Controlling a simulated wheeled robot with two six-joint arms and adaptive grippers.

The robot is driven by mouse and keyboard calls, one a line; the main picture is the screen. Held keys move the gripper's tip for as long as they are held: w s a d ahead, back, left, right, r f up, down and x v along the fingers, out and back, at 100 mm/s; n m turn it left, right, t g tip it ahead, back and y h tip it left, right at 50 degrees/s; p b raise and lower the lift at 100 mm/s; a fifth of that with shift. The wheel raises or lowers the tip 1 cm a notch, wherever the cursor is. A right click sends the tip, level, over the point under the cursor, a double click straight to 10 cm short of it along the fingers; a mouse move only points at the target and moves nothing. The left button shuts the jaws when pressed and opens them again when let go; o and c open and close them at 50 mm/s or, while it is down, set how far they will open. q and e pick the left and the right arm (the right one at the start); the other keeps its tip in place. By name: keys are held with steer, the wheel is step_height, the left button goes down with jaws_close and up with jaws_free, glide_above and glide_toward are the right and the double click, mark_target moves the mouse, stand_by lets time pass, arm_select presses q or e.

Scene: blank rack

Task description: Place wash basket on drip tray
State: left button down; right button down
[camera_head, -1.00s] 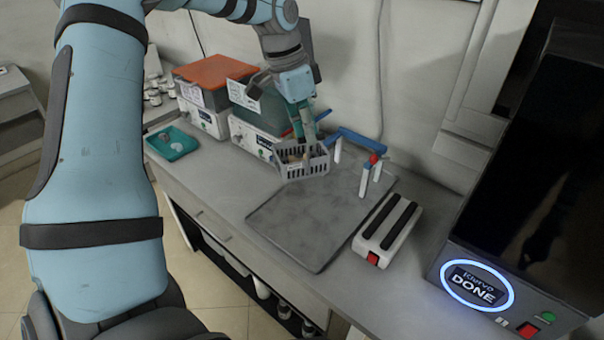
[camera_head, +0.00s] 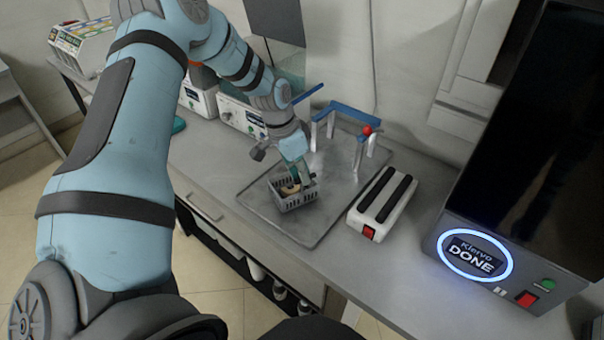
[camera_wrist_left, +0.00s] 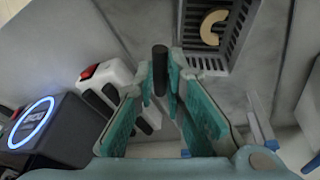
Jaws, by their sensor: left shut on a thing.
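The wash basket (camera_head: 296,201) is a small grey slatted basket with a tan curved piece inside. In the head view it is over the left-front part of the drip tray (camera_head: 338,188), a flat grey tray on the bench. I cannot tell whether it rests on the tray or hangs just above it. My left gripper (camera_head: 298,172) is shut on the basket's dark handle at its back edge. In the left wrist view the dark handle (camera_wrist_left: 160,66) is between the fingers, and the basket (camera_wrist_left: 213,38) lies beyond them. My right gripper is not in view.
A blue-and-white frame (camera_head: 345,118) with a red knob stands at the tray's back. A white block with two black bars (camera_head: 383,203) stands right of the tray. A machine with a lit "DONE" ring (camera_head: 476,255) is further right. White-fronted boxes (camera_head: 240,113) stand behind left.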

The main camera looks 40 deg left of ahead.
arm_select(q)
steer(key=c, duration=1.7)
jaws_free()
steer(key=shift+o, duration=0.2)
steer(key=shift+r, duration=0.4)
steer(key=p+v, duration=0.2)
steer(key=v, duration=0.9)
steer(key=shift+s, duration=0.15)
steer(key=shift+r, duration=0.15)
